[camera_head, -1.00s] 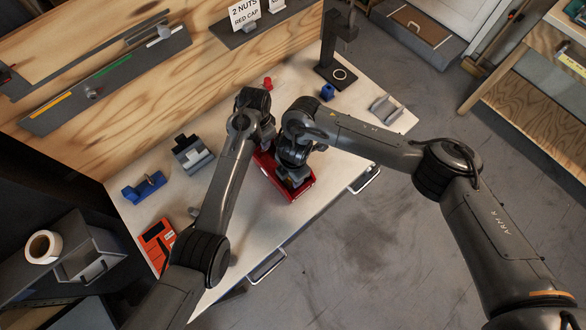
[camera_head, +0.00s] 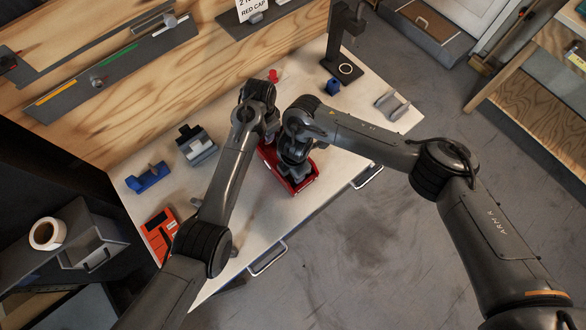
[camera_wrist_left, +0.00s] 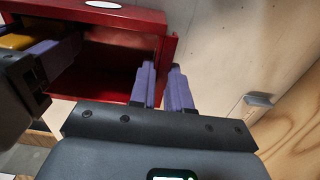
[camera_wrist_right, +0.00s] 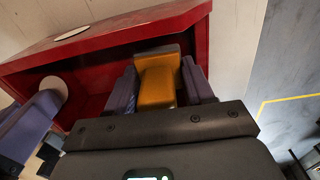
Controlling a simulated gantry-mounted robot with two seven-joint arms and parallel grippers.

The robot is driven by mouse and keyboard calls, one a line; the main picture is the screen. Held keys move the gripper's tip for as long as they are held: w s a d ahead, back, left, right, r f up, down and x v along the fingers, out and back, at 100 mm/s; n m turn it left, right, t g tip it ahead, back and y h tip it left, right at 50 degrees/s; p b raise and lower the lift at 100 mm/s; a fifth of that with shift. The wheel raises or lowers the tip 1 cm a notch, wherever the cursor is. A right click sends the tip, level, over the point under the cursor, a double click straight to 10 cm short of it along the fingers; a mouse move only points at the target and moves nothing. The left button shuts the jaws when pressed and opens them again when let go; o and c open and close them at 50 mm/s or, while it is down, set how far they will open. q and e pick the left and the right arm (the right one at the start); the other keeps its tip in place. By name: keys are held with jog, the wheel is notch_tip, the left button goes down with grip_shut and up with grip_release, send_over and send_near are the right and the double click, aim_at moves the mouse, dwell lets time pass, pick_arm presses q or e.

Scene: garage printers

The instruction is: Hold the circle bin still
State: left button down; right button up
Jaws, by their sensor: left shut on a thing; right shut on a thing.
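The circle bin is a red open box (camera_head: 305,185) on the pale workbench. Its white oval label shows in the left wrist view (camera_wrist_left: 103,4) and the right wrist view (camera_wrist_right: 72,33). My left gripper (camera_wrist_left: 164,85) is shut on the bin's side wall, one finger inside and one outside. My right gripper (camera_wrist_right: 160,88) is shut on an orange-yellow block (camera_wrist_right: 158,70) at the bin's opening. The block also shows in the left wrist view (camera_wrist_left: 16,41). Whether it touches the bin floor is hidden. In the head view my arms cover much of the bin.
A grey holder (camera_head: 196,146), a blue part (camera_head: 148,178) and an orange device (camera_head: 160,232) lie left on the workbench (camera_head: 240,215). A black stand (camera_head: 343,65), small blue part (camera_head: 333,86) and grey bracket (camera_head: 392,104) are at the back right. The front right bench area is clear.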

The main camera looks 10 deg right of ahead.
jog(key=shift+f, duration=0.75)
dwell(0.4)
jog(key=shift+w+a, duration=0.1)
